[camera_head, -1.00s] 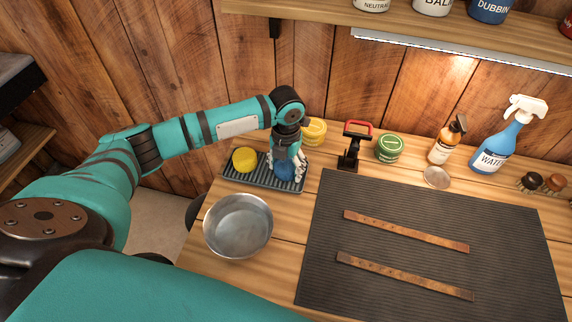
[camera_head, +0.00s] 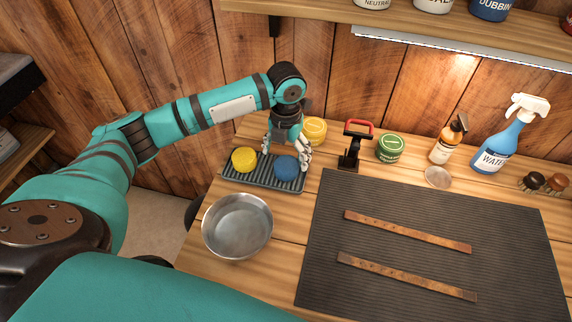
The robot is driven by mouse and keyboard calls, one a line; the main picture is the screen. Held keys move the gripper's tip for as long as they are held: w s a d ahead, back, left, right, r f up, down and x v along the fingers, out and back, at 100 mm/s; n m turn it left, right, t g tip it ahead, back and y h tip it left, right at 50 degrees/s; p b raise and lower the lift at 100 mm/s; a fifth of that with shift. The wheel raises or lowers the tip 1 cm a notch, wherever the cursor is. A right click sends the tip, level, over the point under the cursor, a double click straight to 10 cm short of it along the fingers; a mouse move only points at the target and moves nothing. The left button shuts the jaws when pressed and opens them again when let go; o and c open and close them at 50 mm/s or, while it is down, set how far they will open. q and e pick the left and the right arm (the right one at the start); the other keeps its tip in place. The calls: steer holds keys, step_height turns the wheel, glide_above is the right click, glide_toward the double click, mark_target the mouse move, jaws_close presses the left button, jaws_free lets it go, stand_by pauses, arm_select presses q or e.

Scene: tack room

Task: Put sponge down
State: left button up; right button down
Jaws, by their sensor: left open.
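A blue round sponge (camera_head: 286,168) lies on the right part of a dark ribbed tray (camera_head: 264,183). A yellow round sponge (camera_head: 244,159) lies on the left part of the same tray. My left gripper (camera_head: 286,153) is open just above and behind the blue sponge, with its fingers spread and nothing held between them. Part of the tray's back edge is hidden behind the gripper. My right gripper is not in view.
A metal bowl (camera_head: 238,226) stands in front of the tray. A yellow tin (camera_head: 315,130), a red-handled tool (camera_head: 354,145) and a green tin (camera_head: 390,148) stand along the back. Two leather straps (camera_head: 405,231) lie on the dark mat (camera_head: 330,210).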

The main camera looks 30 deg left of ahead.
mark_target(287, 164)
arm_select(q)
step_height(287, 164, up, 7)
steer(key=shift+b, duration=0.45)
steer(key=shift+c, duration=0.4)
steer(key=shift+f, duration=0.1)
jaws_close()
stand_by(0.4)
stand_by(0.4)
